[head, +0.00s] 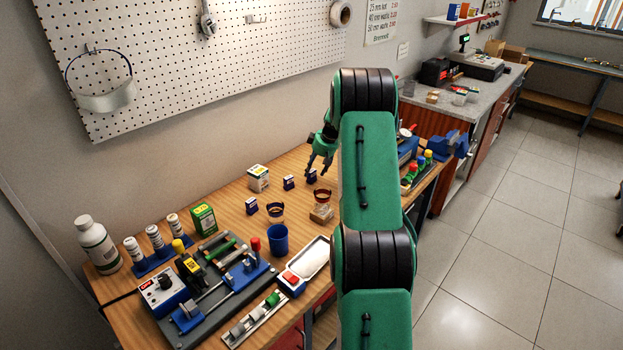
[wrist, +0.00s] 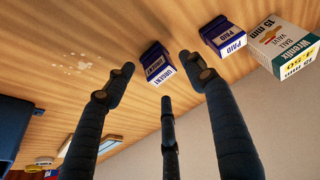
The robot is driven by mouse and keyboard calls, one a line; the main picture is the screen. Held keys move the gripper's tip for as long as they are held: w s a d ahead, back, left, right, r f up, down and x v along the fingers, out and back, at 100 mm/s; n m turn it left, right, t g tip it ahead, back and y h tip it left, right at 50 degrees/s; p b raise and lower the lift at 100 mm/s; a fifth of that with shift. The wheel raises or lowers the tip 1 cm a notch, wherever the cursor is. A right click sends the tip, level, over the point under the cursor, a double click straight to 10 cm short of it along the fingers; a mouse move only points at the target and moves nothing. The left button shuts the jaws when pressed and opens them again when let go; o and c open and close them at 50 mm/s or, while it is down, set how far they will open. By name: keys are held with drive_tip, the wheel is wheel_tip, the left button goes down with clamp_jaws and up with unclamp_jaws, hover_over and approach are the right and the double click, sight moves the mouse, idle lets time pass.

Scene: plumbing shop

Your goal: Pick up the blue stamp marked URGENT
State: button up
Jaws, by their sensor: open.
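The blue stamp marked URGENT (wrist: 157,65) stands on the wooden bench, with white label faces toward the wrist camera. In the head view it appears to be the small blue block (head: 312,176) just under my fingers. My gripper (wrist: 157,72) is open and empty, with dark fingers spread to either side of the stamp and a third finger below it in the picture. The fingers look apart from the stamp. In the head view my gripper (head: 319,166) hangs above the back of the bench. A similar blue stamp marked PAID (wrist: 223,37) stands beside it.
A white valve box (head: 258,178) stands left of the stamps. Another small blue block (head: 251,206), a blue cup (head: 277,240) and glass jars stand nearer the front. A pegboard wall (head: 180,50) rises behind. Bare wood lies left of URGENT in the wrist view.

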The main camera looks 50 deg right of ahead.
sight(313, 171)
drive_tip(key=shift+b+x, duration=0.45)
drive_tip(key=shift+x, duration=1.5)
drive_tip(key=shift+s+a, duration=0.1)
drive_tip(key=c, duration=1.1)
